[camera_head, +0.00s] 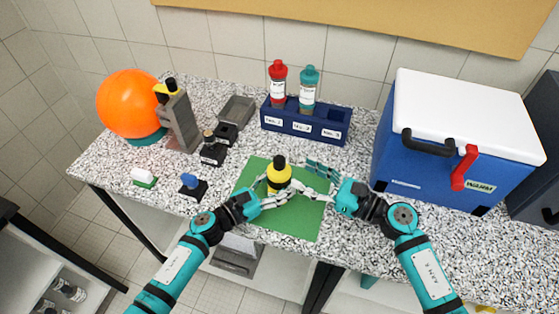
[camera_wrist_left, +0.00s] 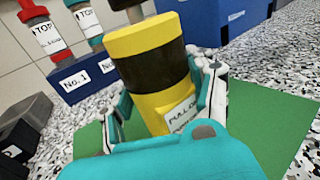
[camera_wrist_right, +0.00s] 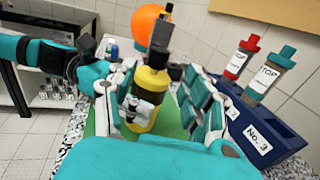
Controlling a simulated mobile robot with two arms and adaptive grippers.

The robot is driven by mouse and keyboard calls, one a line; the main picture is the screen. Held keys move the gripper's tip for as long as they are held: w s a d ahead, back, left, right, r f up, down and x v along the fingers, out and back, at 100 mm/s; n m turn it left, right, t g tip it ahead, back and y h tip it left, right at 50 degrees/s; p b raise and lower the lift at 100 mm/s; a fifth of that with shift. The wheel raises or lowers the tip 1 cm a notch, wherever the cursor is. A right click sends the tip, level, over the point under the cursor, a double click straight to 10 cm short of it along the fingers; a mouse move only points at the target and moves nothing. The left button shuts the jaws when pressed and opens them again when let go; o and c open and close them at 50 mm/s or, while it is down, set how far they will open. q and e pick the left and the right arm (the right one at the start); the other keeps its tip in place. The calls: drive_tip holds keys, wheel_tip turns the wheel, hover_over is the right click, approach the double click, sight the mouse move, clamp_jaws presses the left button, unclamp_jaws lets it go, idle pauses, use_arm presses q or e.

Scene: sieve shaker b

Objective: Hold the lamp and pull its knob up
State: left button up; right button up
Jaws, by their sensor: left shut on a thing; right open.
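The yellow lamp (camera_head: 279,178) with a dark band stands upright on the green mat (camera_head: 300,222). Its dark knob (camera_wrist_left: 130,10) sticks up from the top in the left wrist view, cut off by the picture edge. A label starting "PULL" (camera_wrist_left: 181,115) is on the lamp's side. My left gripper (camera_head: 270,190) is shut around the lamp's lower body. My right gripper (camera_head: 313,180) is open and empty just right of the lamp. In the right wrist view the lamp (camera_wrist_right: 152,83) appears between its spread fingers, beyond them. It does not touch the knob.
A blue rack (camera_head: 300,124) with a red and a teal bottle stands behind the mat. A blue cooler (camera_head: 440,150) with a white lid is at the right. An orange ball (camera_head: 127,103) and a grey device (camera_head: 181,122) stand at the left. The mat's front is clear.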

sight(279, 162)
drive_tip(key=x, duration=0.8)
drive_tip(key=shift+s, duration=0.1)
drive_tip(key=shift+c, duration=0.3)
clamp_jaws()
